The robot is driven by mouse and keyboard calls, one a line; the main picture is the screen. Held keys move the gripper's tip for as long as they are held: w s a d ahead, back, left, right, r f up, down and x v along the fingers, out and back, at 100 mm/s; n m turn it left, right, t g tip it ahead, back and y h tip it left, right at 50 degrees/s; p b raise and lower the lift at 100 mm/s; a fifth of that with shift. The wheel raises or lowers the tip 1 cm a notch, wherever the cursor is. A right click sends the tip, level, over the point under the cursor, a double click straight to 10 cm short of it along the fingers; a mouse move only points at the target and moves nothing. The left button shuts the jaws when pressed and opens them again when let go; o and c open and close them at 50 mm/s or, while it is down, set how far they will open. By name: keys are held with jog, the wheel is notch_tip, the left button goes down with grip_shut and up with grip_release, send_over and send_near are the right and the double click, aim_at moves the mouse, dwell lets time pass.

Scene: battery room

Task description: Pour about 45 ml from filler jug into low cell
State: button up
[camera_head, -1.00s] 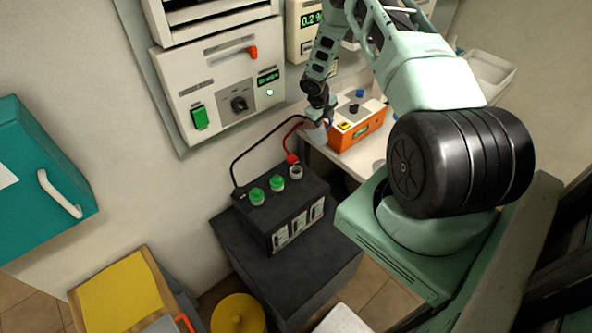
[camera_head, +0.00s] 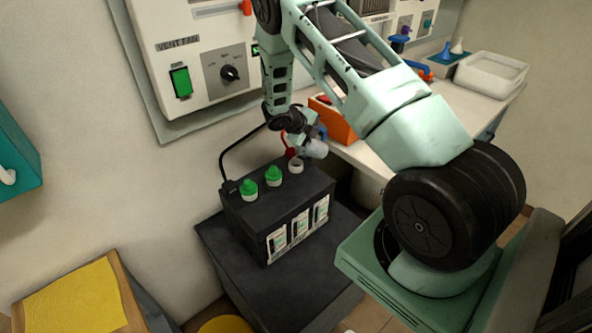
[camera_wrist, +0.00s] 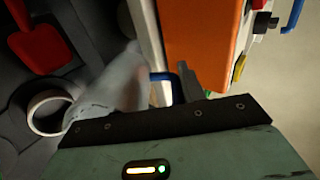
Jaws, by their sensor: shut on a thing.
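The battery (camera_head: 250,215) is a black case on a dark stand. Two of its cells have green caps (camera_head: 249,188); the third, at the right end, is an open white-rimmed filler neck (camera_head: 296,166). My gripper (camera_head: 304,137) is shut on the translucent filler jug (camera_head: 316,149), which has a blue handle (camera_wrist: 170,78). The jug hangs tilted just above and beside the open neck. In the wrist view the jug (camera_wrist: 112,85) lies close to the right of the white ring (camera_wrist: 50,110). I cannot see any stream, nor the liquid levels.
A red clamp (camera_wrist: 38,38) with its cable sits beside the open neck. An orange box (camera_head: 334,120) stands on the white bench (camera_head: 385,158) just behind the jug. A white tray (camera_head: 490,75) is at the back right. A control panel (camera_head: 205,70) is on the wall.

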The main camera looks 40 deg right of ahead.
jog(key=shift+f+h+b, duration=0.15)
jog(key=shift+h+b, duration=0.25)
jog(key=shift+b, duration=0.3)
jog(key=shift+a+r+h+b, duration=0.3)
jog(key=shift+r+h+b, duration=0.5)
jog(key=shift+b, duration=0.45)
jog(key=shift+d+r+h+b, duration=0.1)
jog(key=shift+r+h+b, duration=0.15)
jog(key=shift+h+b, duration=0.45)
jog(key=shift+d, duration=0.2)
jog(key=shift+a+r+b, duration=0.15)
jog(key=shift+r+b, duration=0.1)
jog(key=shift+b, duration=0.15)
jog(key=shift+r, duration=0.1)
